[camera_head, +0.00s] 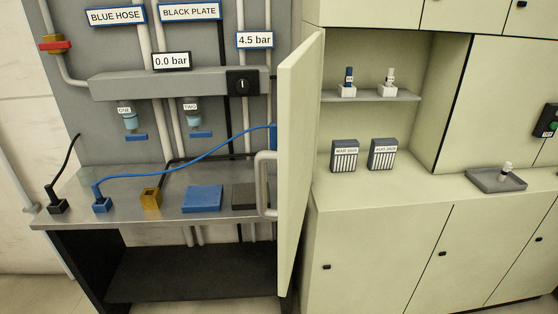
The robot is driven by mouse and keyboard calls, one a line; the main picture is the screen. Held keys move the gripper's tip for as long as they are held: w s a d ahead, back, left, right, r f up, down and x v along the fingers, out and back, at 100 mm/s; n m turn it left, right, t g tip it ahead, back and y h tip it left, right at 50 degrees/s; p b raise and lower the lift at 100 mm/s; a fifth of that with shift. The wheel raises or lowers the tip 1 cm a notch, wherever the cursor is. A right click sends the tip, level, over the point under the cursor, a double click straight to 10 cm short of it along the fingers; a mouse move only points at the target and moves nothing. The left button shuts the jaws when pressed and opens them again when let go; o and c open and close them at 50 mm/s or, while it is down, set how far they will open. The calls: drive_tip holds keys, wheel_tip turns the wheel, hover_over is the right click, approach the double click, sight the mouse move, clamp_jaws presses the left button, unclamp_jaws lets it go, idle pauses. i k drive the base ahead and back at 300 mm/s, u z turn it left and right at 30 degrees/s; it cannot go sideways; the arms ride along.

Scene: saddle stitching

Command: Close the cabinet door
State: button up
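The cabinet door (301,140) is a pale green panel standing open at the left side of the cabinet niche. It is swung outward, seen nearly edge-on, with a light bar handle (262,185) on its left face. The cabinet (375,195) is open behind it. Its shelf (372,97) holds a blue-capped vial and a white-capped vial in white holders. Two dark boxes labelled MAR 2025 (344,156) and AUG 2026 (382,154) stand on the niche floor. My gripper is not in view.
Left of the door is a grey bench (125,208) with blue and black hoses, a brass block (151,199) and blue and black plates. A gauge sign reads 0.0 bar (171,61). A grey tray (496,181) sits on the counter at right.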

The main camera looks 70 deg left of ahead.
sight(298, 76)
drive_tip(key=u, duration=0.05)
drive_tip(key=k, duration=0.8)
drive_tip(key=u, duration=1.95)
drive_tip(key=i, duration=1)
drive_tip(key=u, duration=0.05)
